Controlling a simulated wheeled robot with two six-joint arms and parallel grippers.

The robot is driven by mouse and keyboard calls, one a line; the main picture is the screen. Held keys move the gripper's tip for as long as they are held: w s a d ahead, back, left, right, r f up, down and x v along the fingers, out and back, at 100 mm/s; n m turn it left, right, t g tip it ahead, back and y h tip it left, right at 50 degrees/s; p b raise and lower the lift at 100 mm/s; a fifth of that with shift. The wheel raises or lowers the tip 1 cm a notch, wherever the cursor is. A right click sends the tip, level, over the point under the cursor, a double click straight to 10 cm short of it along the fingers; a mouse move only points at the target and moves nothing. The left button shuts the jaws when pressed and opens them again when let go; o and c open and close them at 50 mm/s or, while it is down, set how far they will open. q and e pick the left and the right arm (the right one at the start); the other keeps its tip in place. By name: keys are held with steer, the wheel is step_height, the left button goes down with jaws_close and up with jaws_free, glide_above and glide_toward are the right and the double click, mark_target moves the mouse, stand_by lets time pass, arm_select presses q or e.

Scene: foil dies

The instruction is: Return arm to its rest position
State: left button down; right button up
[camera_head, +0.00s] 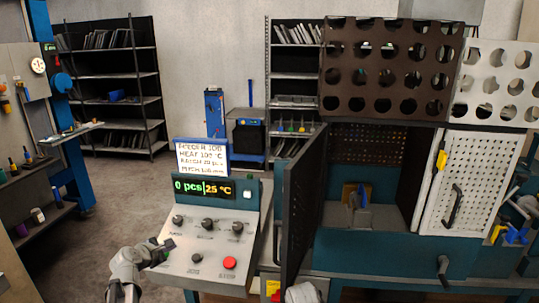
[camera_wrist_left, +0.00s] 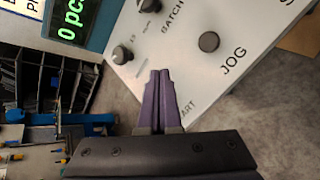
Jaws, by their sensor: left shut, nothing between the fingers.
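My left gripper (camera_head: 163,248) is at the lower left corner of the sloped control panel (camera_head: 210,262), with its arm coming in from the bottom left. In the left wrist view its two purple fingers (camera_wrist_left: 159,82) are together and empty. They overlap the panel's lower edge beside lettering that ends in "ART"; whether they touch the panel I cannot tell. The panel's display (camera_head: 204,188) reads "0 pcs" and "25 °C". Several dark knobs and a red button (camera_head: 230,263) are on the panel.
A machine with an open dark door (camera_head: 303,205) stands right of the panel. A white sign (camera_head: 202,157) stands above the display. Shelves (camera_head: 112,75) line the back wall, and a tool board (camera_head: 25,85) is at the left. The floor (camera_head: 110,205) between is clear.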

arm_select(q)
steer(key=s+d+f+m+g, duration=0.1)
steer(key=d+m, duration=0.1)
steer(key=d, duration=0.2)
steer(key=d+f+m+g+h, duration=0.1)
steer(key=d+m, duration=0.1)
steer(key=d, duration=0.2)
steer(key=s+d+f+m+g+h, duration=0.1)
steer(key=d+m, duration=0.1)
steer(key=d, duration=0.2)
steer(key=shift+s+d+m+p, duration=0.35)
steer(key=shift+d+m, duration=0.05)
steer(key=s+d+f+m+g, duration=0.35)
steer(key=s+d+m, duration=0.3)
steer(key=d, duration=0.35)
steer(key=s+d+m+g+y+p, duration=0.1)
steer(key=s+d+m+g+y, duration=0.1)
steer(key=s+d+m, duration=0.2)
steer(key=s+d+f+m+g+y+p, duration=0.1)
steer(key=s+d+m, duration=0.4)
steer(key=s+m, duration=0.6)
steer(key=s+g+y, duration=0.1)
steer(key=g, duration=0.1)
steer(key=shift+s+g+y, duration=0.25)
steer(key=shift+g+y, duration=0.05)
steer(key=shift+g, duration=0.05)
